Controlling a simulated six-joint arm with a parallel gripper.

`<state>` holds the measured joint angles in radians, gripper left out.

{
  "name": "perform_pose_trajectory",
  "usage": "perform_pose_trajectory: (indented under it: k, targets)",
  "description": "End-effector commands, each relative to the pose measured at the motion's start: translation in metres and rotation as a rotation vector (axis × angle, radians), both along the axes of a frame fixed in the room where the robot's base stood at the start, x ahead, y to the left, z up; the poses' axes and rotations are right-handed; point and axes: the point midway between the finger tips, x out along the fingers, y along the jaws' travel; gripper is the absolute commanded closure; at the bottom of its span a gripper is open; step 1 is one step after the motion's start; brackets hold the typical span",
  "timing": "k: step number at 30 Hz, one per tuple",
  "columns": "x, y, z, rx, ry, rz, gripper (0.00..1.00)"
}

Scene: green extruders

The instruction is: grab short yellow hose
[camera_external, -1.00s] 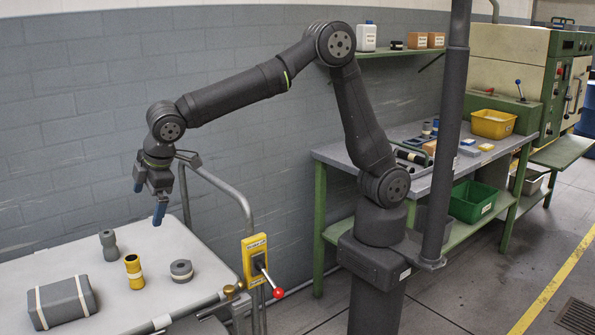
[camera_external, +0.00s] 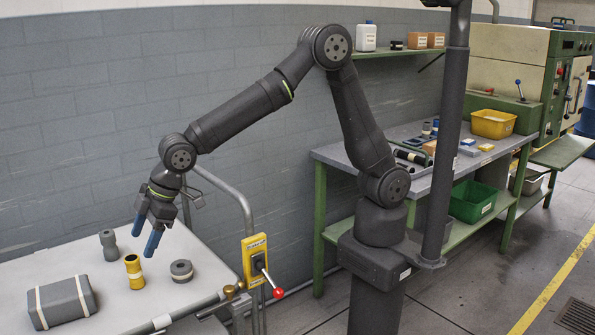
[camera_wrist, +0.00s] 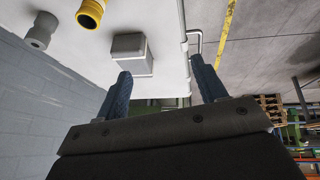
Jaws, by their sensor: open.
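A grey hose (camera_external: 108,245) stands left of the yellow one, and a short grey roll (camera_external: 181,271) is to its right. A large grey banded bundle (camera_external: 62,302) lies at front left. A metal rail (camera_external: 232,190) and yellow lever box (camera_external: 256,258) stand at the table's right edge.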

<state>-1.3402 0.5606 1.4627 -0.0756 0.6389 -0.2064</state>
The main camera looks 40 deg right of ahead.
Motion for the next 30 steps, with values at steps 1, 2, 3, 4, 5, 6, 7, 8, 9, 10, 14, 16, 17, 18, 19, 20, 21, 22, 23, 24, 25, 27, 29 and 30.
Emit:
perform_pose_trajectory:
  k: [1, 2, 3, 4, 5, 6, 7, 8, 9, 10, 14, 16, 17, 18, 19, 20, 21, 22, 23, 24, 25, 27, 29, 30]
  targets:
    - [-0.011, 0.005, -0.014, 0.053, 0.04, -0.008, 0.35]
    - [-0.017, 0.008, -0.019, 0.09, 0.06, -0.015, 0.35]
    - [-0.023, 0.012, -0.026, 0.139, 0.086, -0.03, 0.35]
    - [-0.027, 0.014, -0.031, 0.176, 0.102, -0.044, 0.35]
    - [-0.03, 0.016, -0.036, 0.211, 0.117, -0.06, 0.35]
    - [-0.033, 0.018, -0.042, 0.257, 0.133, -0.085, 0.35]
    - [-0.035, 0.018, -0.045, 0.292, 0.142, -0.106, 0.35]
    - [-0.035, 0.018, -0.049, 0.324, 0.151, -0.13, 0.35]
    - [-0.035, 0.018, -0.054, 0.369, 0.156, -0.165, 0.35]
    - [-0.034, 0.017, -0.057, 0.401, 0.158, -0.192, 0.35]
    - [-0.022, 0.003, -0.071, 0.524, 0.134, -0.328, 0.35]
    - [-0.011, -0.01, -0.078, 0.583, 0.101, -0.411, 0.35]
    - [-0.006, -0.016, -0.081, 0.604, 0.082, -0.446, 0.35]
    - [0.0, -0.026, -0.084, 0.63, 0.054, -0.49, 0.35]
    - [0.006, -0.033, -0.086, 0.649, 0.032, -0.523, 0.35]
    - [0.01, -0.041, -0.088, 0.664, 0.01, -0.554, 0.35]
    - [0.016, -0.05, -0.09, 0.681, -0.021, -0.59, 0.35]
    - [0.02, -0.058, -0.091, 0.691, -0.044, -0.615, 0.35]
    - [0.024, -0.064, -0.092, 0.702, -0.065, -0.637, 0.35]
    - [0.029, -0.072, -0.092, 0.713, -0.091, -0.662, 0.35]
    - [0.032, -0.077, -0.093, 0.718, -0.107, -0.679, 0.35]
    - [0.036, -0.086, -0.093, 0.728, -0.137, -0.706, 0.35]
    - [0.04, -0.089, -0.094, 0.733, -0.152, -0.717, 0.35]
    - [0.042, -0.089, -0.095, 0.735, -0.157, -0.723, 0.35]
